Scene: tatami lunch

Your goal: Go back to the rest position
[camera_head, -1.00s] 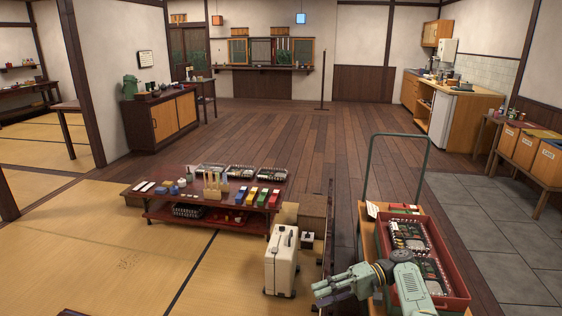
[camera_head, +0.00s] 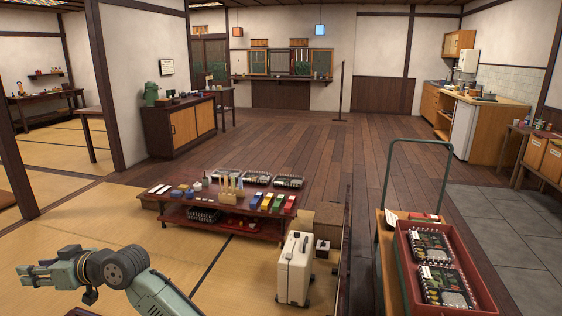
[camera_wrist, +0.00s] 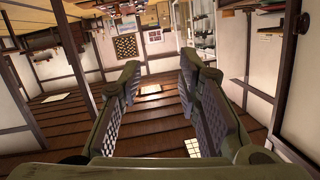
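My gripper (camera_head: 33,272) is at the lower left in the head view, held out to the left above the tatami. In the wrist view my gripper (camera_wrist: 157,75) shows its two fingers spread apart with nothing between them. The wrist view is tilted and shows the room's walls and floor past the fingers. My arm enters from the bottom edge of the head view. No object touches the gripper.
A low dark red table (camera_head: 165,218) with trays and small goods stands ahead. A white suitcase (camera_head: 295,270) stands to its right. A cart with a red crate (camera_head: 405,270) of boxed lunches is at the right. The wooden floor (camera_head: 300,140) beyond is open.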

